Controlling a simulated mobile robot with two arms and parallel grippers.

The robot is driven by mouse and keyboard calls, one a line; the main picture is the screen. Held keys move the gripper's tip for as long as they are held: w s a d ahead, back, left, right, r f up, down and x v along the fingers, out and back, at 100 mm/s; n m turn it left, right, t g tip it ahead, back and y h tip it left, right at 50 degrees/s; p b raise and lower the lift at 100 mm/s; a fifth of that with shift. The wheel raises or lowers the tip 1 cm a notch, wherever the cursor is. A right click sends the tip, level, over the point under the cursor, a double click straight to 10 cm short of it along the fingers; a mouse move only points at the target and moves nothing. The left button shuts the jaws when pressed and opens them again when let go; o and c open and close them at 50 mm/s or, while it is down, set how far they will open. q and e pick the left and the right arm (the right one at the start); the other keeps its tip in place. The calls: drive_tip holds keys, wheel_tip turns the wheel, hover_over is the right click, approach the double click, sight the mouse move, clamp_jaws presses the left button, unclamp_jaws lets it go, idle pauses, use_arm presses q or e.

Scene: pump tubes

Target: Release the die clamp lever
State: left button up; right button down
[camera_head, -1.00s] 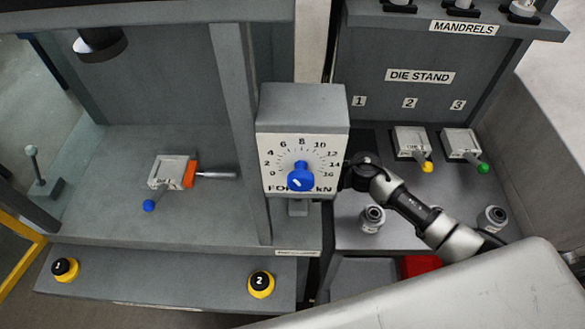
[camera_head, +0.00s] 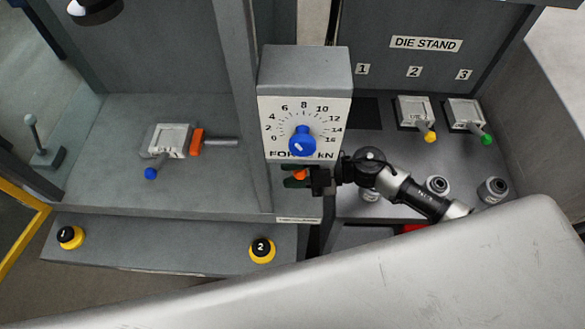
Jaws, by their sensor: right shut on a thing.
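My right gripper (camera_head: 298,178) reaches in from the right, just below the force dial box. Its dark fingers are shut on a small orange piece (camera_head: 300,174). Most of that piece is hidden by the fingers and the box, so I cannot tell its full shape. On the press bed at the left sits a grey die block (camera_head: 167,139) with a blue-knobbed handle (camera_head: 150,173). An orange clamp piece (camera_head: 197,142) on a grey rod (camera_head: 221,142) is against its right side. My left gripper is not in view.
The force box (camera_head: 305,68) with its blue knob (camera_head: 303,140) hangs right above the gripper. A grey post (camera_head: 240,110) stands to its left. Yellow-ringed buttons 1 (camera_head: 70,237) and 2 (camera_head: 262,250) are in front. The die stand (camera_head: 400,165) holds two dies at right.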

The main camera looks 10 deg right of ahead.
drive_tip(key=shift+f, duration=0.15)
drive_tip(key=c, duration=0.8)
unclamp_jaws()
drive_tip(key=b+v, duration=0.3)
drive_tip(key=v, duration=0.8)
